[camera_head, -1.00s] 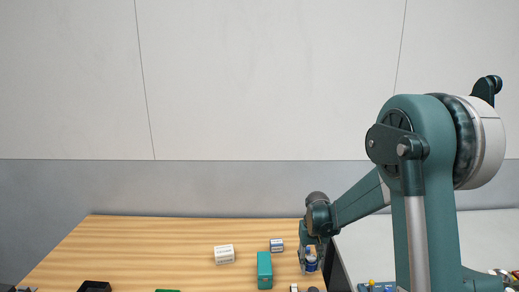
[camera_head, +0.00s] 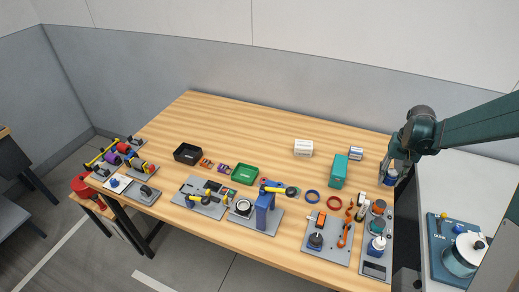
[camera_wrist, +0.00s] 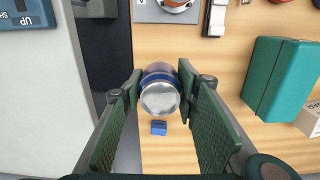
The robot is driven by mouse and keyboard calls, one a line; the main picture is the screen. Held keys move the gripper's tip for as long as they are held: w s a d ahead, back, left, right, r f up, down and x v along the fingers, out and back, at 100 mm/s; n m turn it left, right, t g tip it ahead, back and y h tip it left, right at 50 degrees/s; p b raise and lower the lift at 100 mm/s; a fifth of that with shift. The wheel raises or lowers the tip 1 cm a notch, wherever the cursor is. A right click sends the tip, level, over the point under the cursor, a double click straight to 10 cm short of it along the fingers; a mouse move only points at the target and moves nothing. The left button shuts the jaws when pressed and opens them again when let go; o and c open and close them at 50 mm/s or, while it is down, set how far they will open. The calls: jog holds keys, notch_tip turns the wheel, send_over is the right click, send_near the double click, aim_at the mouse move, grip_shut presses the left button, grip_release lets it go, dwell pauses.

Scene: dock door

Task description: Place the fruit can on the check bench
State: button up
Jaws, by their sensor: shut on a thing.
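A silver can with a blue band, apparently the fruit can (camera_wrist: 160,96), is between the two green finger pads of my gripper (camera_wrist: 160,88) in the wrist view. My gripper is shut on it, and its bare metal end faces the wrist camera. In the head view my gripper (camera_head: 392,168) is at the right edge of the wooden table, with the blue and white can (camera_head: 390,178) below it. I cannot tell whether the can touches the table. No surface is clearly labelled as the check bench.
A teal box (camera_head: 339,172), a small blue and white box (camera_head: 356,153) and a white box (camera_head: 303,148) stand left of my gripper. Several fixtures and tools line the table's front. A white counter (camera_head: 455,185) with a blue device (camera_head: 462,255) is at right. The table's back is clear.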

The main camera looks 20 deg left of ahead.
jog(key=r, duration=0.7)
jog(key=a+r, duration=0.1)
jog(key=r, duration=0.2)
jog(key=shift+r, duration=0.3)
jog(key=w+a+p, duration=0.1)
jog(key=w+a, duration=0.2)
jog(key=a, duration=1.3)
jog(key=m+p, duration=0.2)
send_over(260, 164)
jog(key=shift+s+d+f, duration=0.1)
jog(key=shift+f, duration=2.5)
jog(key=shift+f, duration=0.1)
jog(key=shift+f, duration=3.05)
